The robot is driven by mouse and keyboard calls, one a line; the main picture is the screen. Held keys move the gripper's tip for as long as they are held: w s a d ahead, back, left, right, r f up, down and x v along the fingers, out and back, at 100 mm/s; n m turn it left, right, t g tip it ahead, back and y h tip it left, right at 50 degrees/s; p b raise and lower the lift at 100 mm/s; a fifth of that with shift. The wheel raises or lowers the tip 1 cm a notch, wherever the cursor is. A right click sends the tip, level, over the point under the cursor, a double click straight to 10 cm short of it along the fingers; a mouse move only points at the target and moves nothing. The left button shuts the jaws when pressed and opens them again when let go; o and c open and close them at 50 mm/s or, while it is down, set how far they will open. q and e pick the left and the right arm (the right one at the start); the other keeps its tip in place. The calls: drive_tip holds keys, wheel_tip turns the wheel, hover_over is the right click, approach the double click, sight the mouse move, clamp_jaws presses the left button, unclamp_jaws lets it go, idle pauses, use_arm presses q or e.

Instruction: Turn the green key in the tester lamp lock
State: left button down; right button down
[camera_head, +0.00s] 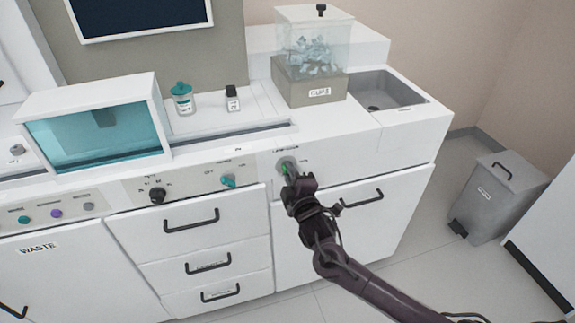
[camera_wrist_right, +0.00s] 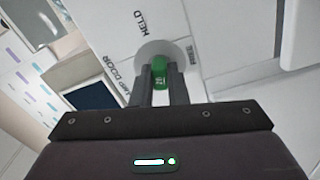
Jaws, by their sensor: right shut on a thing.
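The green key (camera_head: 286,172) sits in the round grey lamp lock (camera_head: 288,163) on the white front panel, right of the other controls. It also shows in the right wrist view (camera_wrist_right: 160,74), between my two dark fingers, with the grey lock disc (camera_wrist_right: 172,55) behind it. My right gripper (camera_head: 293,181) is shut on the key, its fingers on either side of it. The fingers hide part of the key and the lock. Printed words surround the lock; "HELD" is readable in the wrist view. My left gripper is not in view.
Drawers with black handles (camera_head: 191,219) lie below and left of the lock. A teal knob (camera_head: 228,181) and a black knob (camera_head: 157,195) are on the panel to its left. A sink (camera_head: 375,89) and cups box (camera_head: 310,80) are above. A grey bin (camera_head: 490,197) stands at right.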

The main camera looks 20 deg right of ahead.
drive_tip(key=shift+n, duration=0.6)
drive_tip(key=shift+r+n+p, duration=0.1)
drive_tip(key=shift+n+p, duration=0.5)
drive_tip(key=shift+p, duration=0.05)
drive_tip(key=c, duration=1.7)
unclamp_jaws()
drive_tip(key=shift+c, duration=0.2)
drive_tip(key=o, duration=0.4)
